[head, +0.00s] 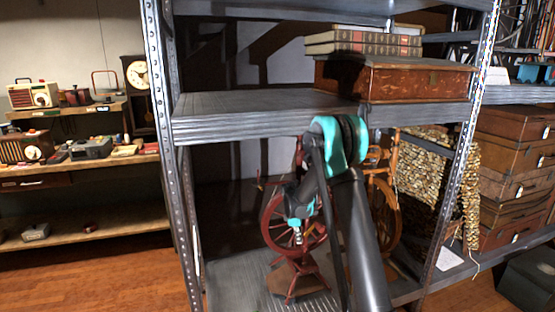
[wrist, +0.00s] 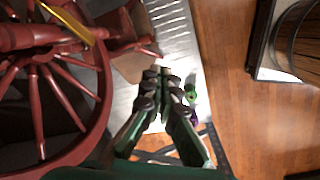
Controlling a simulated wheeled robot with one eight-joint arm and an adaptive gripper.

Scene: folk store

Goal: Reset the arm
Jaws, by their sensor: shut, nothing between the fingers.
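My gripper (head: 297,238) hangs pointing down in the lower bay of the metal shelf rack (head: 235,128), in front of a dark red spinning wheel (head: 274,205). In the wrist view my gripper (wrist: 164,76) has its fingertips together with nothing between them. The red spinning wheel (wrist: 100,135) fills the left of that view, close beside the fingers. I cannot tell whether they touch. My arm rises from the bottom of the head view and bends over near the middle shelf.
A brown case (head: 415,80) with books (head: 360,42) lies on the middle shelf. A second, wooden wheel (head: 385,215) stands behind my arm. Small green (wrist: 191,93) and purple (wrist: 193,115) items lie near the fingers. Wooden floor (wrist: 225,50) is open beyond the shelf edge.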

